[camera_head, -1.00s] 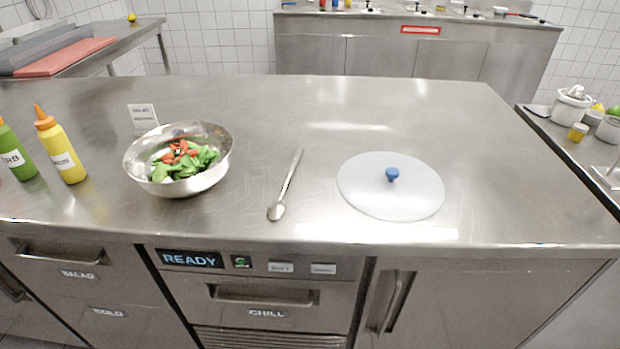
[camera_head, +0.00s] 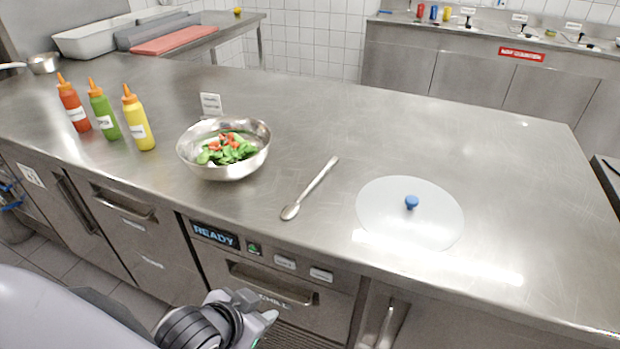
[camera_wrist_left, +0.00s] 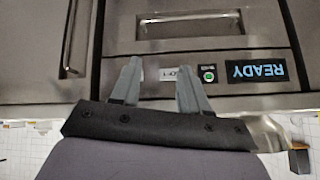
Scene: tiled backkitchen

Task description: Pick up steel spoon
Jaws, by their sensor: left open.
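The steel spoon (camera_head: 310,189) lies flat on the steel counter in the head view, between the salad bowl and a round lid. Its bowl end points toward the counter's front edge and its handle points back and to the right. My left gripper (camera_head: 270,317) is in front of the counter, below the top edge, near the drawer fronts. It is apart from the spoon. In the left wrist view its two fingers (camera_wrist_left: 158,72) are spread and empty, facing the drawer fronts and the READY display. The spoon is not visible in that view. My right gripper is not in view.
A steel bowl of salad (camera_head: 222,166) stands left of the spoon. A translucent lid with a blue knob (camera_head: 385,210) lies to its right. Yellow (camera_head: 139,122), green (camera_head: 104,114) and red (camera_head: 73,106) bottles stand at the left. The counter (camera_head: 330,115) behind the spoon is clear.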

